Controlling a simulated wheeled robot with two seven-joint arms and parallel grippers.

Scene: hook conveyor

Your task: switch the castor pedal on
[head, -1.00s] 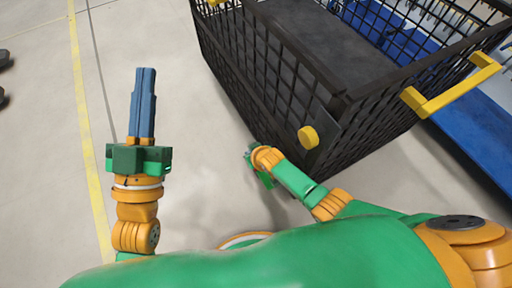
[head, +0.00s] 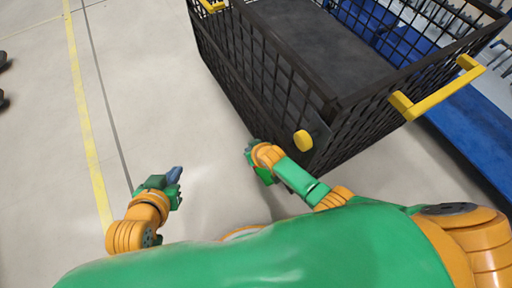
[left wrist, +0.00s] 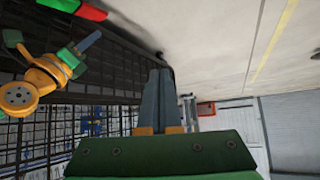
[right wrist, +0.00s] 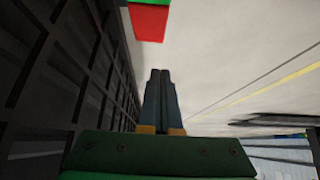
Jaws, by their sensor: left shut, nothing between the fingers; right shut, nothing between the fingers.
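A red and green block, apparently the castor pedal, is at the top of the left wrist view (left wrist: 92,11) and right wrist view (right wrist: 149,22), by the cart's base. My right gripper (right wrist: 160,74) is shut and empty, pointing along the cart's side, apart from the red part in the picture. It also shows in the left wrist view (left wrist: 91,40), near the green part. My left gripper (head: 176,173) is shut and empty over the floor, left of the cart; its fingers show in its own wrist view (left wrist: 158,74).
The black mesh cart (head: 335,105) stands beside my right arm, with yellow handles (head: 440,92) and a yellow knob (head: 303,141) on its near corner. A blue platform (head: 470,125) lies beyond it.

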